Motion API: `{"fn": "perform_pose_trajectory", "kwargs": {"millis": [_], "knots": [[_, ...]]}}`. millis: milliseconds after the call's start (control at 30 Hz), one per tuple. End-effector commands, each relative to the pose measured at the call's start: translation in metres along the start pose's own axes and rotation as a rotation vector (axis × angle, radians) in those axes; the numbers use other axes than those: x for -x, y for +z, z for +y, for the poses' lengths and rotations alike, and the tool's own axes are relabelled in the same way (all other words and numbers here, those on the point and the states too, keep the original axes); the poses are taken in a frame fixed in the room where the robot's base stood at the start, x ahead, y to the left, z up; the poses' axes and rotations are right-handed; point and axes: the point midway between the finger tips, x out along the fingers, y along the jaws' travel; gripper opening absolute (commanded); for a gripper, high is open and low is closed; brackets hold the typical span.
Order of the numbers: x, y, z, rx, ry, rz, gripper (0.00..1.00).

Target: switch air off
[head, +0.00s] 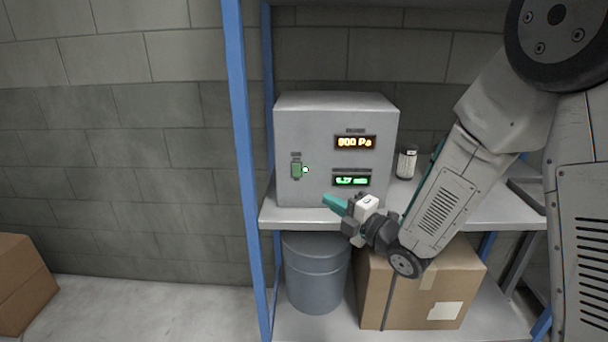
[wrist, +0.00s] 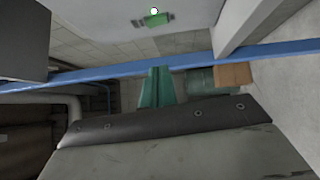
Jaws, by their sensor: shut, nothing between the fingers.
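A grey control box (head: 335,190) stands on the shelf in the head view. A green switch (head: 296,170) is on the left of its front face, with a small pale dot just to its right. An orange display (head: 355,142) reads 800 Pa, and a green display (head: 351,180) sits below it. My gripper (head: 334,204) has teal fingers, closed together and empty. It is below and right of the switch, near the box's lower front, apart from the switch.
A blue upright post (head: 245,170) stands left of the box. A small dark jar with a white label (head: 406,162) is right of the box. A grey bin (head: 316,275) and a cardboard box (head: 420,290) are on the lower shelf. Floor at the left is mostly clear.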

Motion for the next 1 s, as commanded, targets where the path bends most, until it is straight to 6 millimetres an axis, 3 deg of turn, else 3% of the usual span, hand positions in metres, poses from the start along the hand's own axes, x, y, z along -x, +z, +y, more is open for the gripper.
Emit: {"fn": "perform_pose_trajectory", "kwargs": {"millis": [567, 1000], "knots": [[-0.008, 0.0, 0.004, 0.042, 0.019, 0.001, 0.0], [-0.095, -0.001, 0.005, 0.041, 0.02, 0.003, 0.0]]}}
